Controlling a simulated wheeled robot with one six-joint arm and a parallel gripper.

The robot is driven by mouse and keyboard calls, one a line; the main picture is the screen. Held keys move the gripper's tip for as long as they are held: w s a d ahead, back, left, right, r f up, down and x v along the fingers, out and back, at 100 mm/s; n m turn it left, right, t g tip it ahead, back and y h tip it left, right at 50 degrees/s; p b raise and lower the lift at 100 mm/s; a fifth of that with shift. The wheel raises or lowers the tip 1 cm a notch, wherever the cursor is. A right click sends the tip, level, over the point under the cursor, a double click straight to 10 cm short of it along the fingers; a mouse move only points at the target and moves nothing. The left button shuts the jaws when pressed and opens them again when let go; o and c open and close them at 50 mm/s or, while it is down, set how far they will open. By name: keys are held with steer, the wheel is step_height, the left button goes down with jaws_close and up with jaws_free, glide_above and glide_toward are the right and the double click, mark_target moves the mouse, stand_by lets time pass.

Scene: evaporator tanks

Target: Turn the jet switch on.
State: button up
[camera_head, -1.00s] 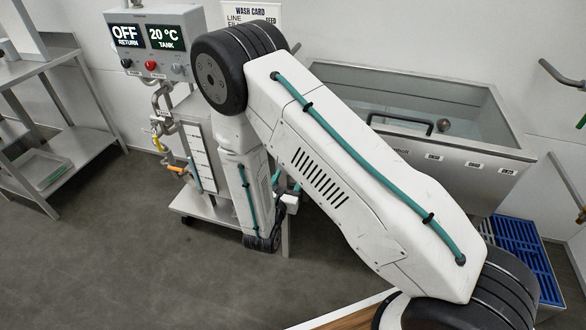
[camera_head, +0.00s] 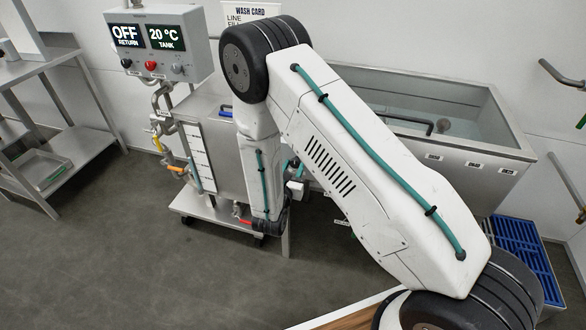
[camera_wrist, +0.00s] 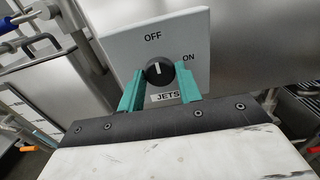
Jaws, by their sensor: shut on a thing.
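The jet switch is a round black knob (camera_wrist: 158,68) with a white pointer line, on a light grey plate (camera_wrist: 195,45) labelled OFF at the top, ON at the right and JETS below. The pointer points up, toward OFF. My gripper (camera_wrist: 160,76) has its two teal fingers on either side of the knob, shut on it. The finger pads partly cover the knob's sides. In the head view the switch is hidden behind my arm.
A control box (camera_head: 160,42) reads OFF RETURN and 20 °C TANK. A wheeled steel tank cart (camera_head: 228,212) stands below it. A large open basin (camera_head: 465,165) is at the right and a steel shelf (camera_head: 75,130) at the left. A red handle (camera_head: 245,222) shows beside my arm.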

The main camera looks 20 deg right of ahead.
steer(key=shift+m, duration=0.4)
steer(key=m, duration=0.3)
steer(key=shift+m, duration=0.3)
steer(key=m, duration=0.4)
steer(key=shift+m, duration=0.3)
steer(key=m, duration=0.4)
steer(key=shift+m, duration=2.4)
steer(key=o, duration=0.9)
steer(key=shift+o, duration=0.2)
